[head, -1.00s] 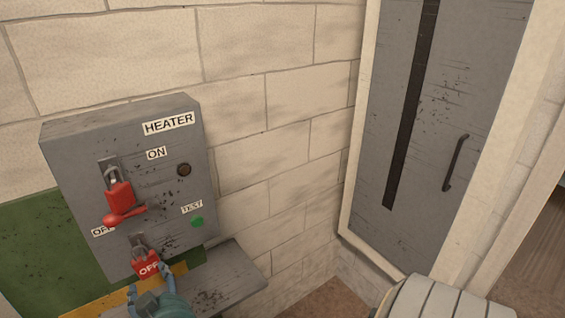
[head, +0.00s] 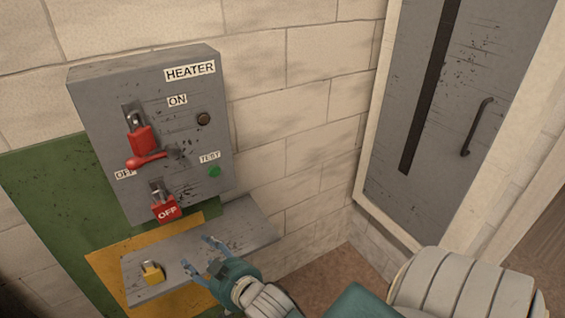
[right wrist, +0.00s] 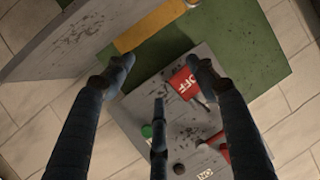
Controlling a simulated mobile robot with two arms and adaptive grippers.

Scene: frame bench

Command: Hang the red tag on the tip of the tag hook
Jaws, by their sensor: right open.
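The red tag (head: 166,209), marked OFF, hangs at the metal tag hook (head: 156,189) on the lower front of the grey heater box. It hangs slightly tilted. Whether its hole sits right at the hook's tip is too small to tell. My right gripper (head: 200,254) is open and empty, below and right of the tag, over the grey shelf. In the right wrist view, the red tag (right wrist: 184,83) lies beyond the spread fingers (right wrist: 162,65), apart from them as far as I can see. My left gripper is not in view.
The heater box (head: 105,95) carries a red padlock (head: 141,139), a red lever (head: 147,160) and a green TEST button (head: 214,171). A yellow padlock (head: 152,272) stands on the grey shelf (head: 250,225) below. A grey door (head: 430,110) is at the right.

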